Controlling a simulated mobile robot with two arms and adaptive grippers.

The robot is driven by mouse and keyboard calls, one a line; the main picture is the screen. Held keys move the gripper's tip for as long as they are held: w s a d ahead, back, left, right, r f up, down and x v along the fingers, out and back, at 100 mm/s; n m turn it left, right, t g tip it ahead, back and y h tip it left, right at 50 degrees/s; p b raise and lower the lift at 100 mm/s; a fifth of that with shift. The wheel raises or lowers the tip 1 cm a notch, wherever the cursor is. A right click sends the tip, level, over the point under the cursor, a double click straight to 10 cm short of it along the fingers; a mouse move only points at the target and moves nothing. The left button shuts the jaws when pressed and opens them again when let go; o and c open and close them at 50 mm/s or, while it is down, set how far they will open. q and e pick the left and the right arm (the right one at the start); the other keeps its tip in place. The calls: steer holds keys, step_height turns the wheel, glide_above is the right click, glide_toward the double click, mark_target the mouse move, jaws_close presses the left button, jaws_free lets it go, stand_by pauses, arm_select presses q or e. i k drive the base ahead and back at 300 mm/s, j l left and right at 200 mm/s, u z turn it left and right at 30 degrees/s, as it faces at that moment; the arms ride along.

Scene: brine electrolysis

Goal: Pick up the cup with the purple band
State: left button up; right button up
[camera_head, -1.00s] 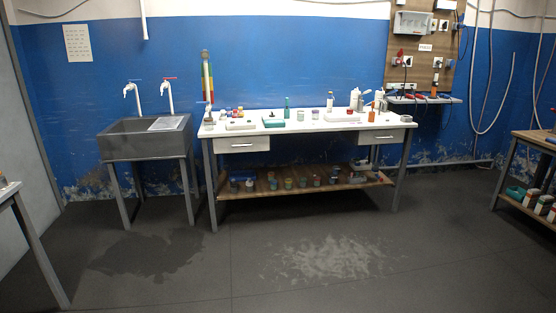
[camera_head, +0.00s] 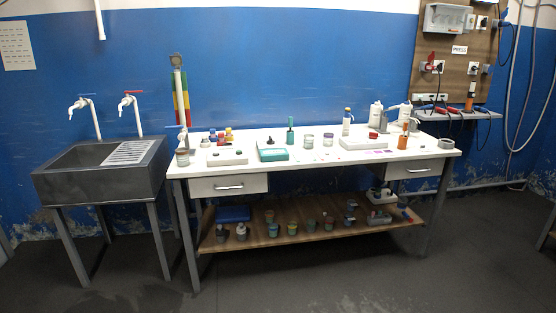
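Two small pale cups stand upright side by side near the middle of the white table (camera_head: 340,164). The right one (camera_head: 328,140) seems to have a faint purplish band, but it is too small to be sure. The left cup (camera_head: 308,141) looks grey-green around its middle. Another small banded container (camera_head: 182,157) stands at the table's left end, its band colour unclear. Neither of my grippers is in view.
A dark sink (camera_head: 95,180) stands left of the table. Teal (camera_head: 272,155) and white trays, bottles and a green bottle (camera_head: 290,136) share the tabletop. Several small pots stand on the lower wooden shelf (camera_head: 330,238). The floor in front is clear.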

mark_target(328, 137)
steer(key=i, duration=2)
